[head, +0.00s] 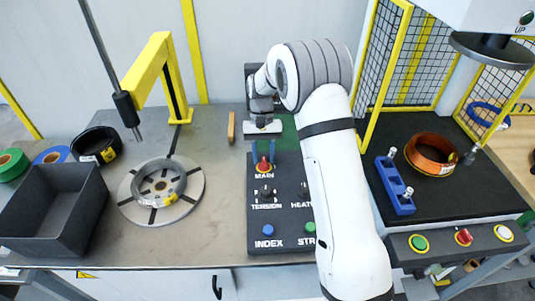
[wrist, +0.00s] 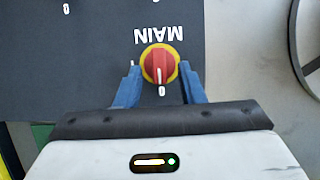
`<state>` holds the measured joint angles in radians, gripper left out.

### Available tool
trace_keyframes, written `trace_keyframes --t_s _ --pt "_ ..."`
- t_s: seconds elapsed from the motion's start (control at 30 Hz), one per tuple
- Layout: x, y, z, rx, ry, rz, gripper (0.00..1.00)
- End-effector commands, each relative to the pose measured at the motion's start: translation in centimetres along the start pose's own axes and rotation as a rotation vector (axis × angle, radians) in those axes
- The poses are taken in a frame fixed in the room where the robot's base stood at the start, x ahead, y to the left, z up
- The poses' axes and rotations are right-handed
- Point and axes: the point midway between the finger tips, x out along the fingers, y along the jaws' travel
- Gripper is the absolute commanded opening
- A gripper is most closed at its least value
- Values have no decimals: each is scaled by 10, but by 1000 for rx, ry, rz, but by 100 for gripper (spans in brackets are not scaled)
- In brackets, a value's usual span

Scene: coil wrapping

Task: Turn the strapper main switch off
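The main switch is a red knob on a yellow ring (head: 264,164), on the dark control panel (head: 285,219) above the printed word MAIN. It also shows in the wrist view (wrist: 160,64), where MAIN reads upside down and a 0 is printed on the side of the knob nearest me. A pale mark on the knob appears to point toward that 0. My gripper (head: 262,149) has blue fingers and points down at the switch. In the wrist view the fingers (wrist: 160,84) stand apart, one to each side of the knob, with nothing visibly clamped. Contact cannot be told.
TENSION (head: 266,192) and heat knobs and blue (head: 267,230) and green (head: 312,229) buttons lie nearer on the panel. A turntable with a coil (head: 161,190) and a dark bin (head: 52,207) are at left. A caged station with a copper coil (head: 431,153) is at right.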

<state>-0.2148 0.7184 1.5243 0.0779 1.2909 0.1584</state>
Motion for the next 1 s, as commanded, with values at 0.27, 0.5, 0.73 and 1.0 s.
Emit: trace_keyframes --t_s 0.27,0.5,0.73,1.0 --pt "-8 0 -1 1 6 -1 35" --pt "-46 0 -2 0 7 -1 35" --pt "-74 0 -1 0 3 0 35" --pt "-79 0 0 0 1 0 35"
